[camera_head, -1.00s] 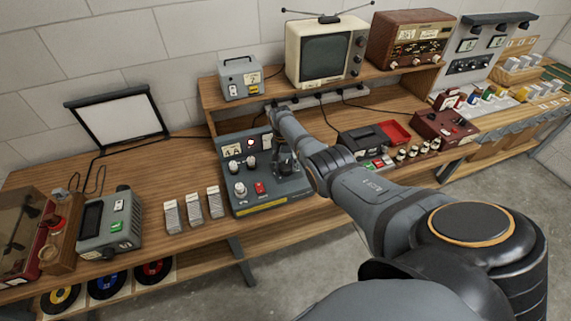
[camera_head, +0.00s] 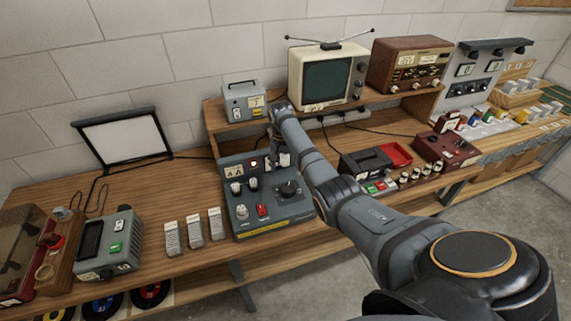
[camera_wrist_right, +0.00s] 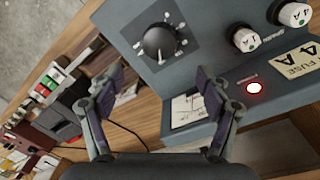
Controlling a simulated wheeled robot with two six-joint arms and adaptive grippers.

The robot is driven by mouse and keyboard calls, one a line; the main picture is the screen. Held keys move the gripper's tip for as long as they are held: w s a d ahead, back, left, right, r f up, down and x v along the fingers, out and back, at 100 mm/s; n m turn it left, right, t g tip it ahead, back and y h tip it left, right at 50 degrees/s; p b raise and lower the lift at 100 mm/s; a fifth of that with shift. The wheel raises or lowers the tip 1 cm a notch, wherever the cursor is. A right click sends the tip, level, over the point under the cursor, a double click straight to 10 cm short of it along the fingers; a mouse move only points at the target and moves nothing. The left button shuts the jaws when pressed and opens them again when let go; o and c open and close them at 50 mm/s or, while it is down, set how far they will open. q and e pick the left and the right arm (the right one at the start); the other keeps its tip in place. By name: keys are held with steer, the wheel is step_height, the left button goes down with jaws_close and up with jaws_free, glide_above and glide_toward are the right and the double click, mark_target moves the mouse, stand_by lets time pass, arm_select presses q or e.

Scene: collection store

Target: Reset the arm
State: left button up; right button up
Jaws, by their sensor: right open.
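My right arm reaches in from the lower right of the head view. Its gripper (camera_head: 276,138) is small and partly hidden there, near the back of a grey console (camera_head: 272,230). In the right wrist view the gripper (camera_wrist_right: 159,74) is open, with its two fingers apart and nothing between them. The console's black round knob (camera_wrist_right: 159,42) lies beyond the fingertips, apart from them; it also shows in the head view (camera_head: 289,188). A red lit lamp (camera_wrist_right: 254,87) and a fuse label (camera_wrist_right: 295,62) are to the right. My left gripper is not in view.
A grey box (camera_head: 243,102), a television (camera_head: 328,76) and a wooden radio (camera_head: 408,63) stand on the shelf behind the arm.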

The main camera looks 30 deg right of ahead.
steer(key=shift+w+r, duration=0.1)
steer(key=shift+r, duration=1.05)
